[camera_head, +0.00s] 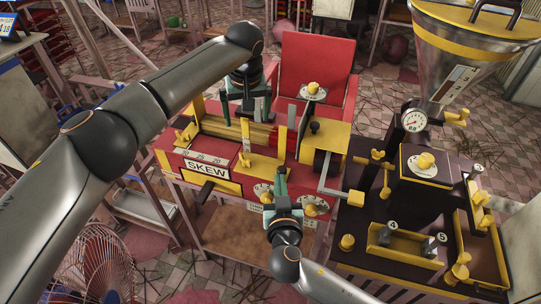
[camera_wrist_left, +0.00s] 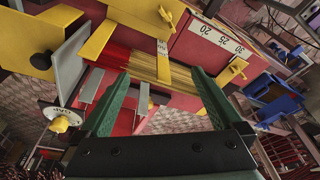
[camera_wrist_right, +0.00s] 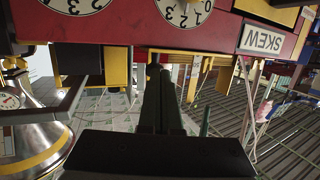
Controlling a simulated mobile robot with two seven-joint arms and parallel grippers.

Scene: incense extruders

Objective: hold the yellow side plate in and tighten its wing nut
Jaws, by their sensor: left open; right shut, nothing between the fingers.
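The red extruder marked SKEW (camera_head: 207,170) has several yellow plates on its top. An upright yellow plate (camera_head: 198,107) stands at the left end of a bed of yellow sticks, with a yellow wing nut (camera_head: 186,132) near it. Another yellow plate (camera_head: 262,166) lies at the front; I cannot tell which is the side plate. My left gripper (camera_head: 245,112) is open and empty above the sticks (camera_wrist_left: 150,66); a yellow wing nut (camera_wrist_left: 234,70) is right of its fingers in the left wrist view. My right gripper (camera_head: 281,178) is shut and empty at the machine's front, near the dials.
Right of the extruder is a dark machine with a gauge (camera_head: 413,120), a hopper (camera_head: 455,60) and yellow knobs. A yellow-ended crank (camera_head: 352,199) projects between the machines.

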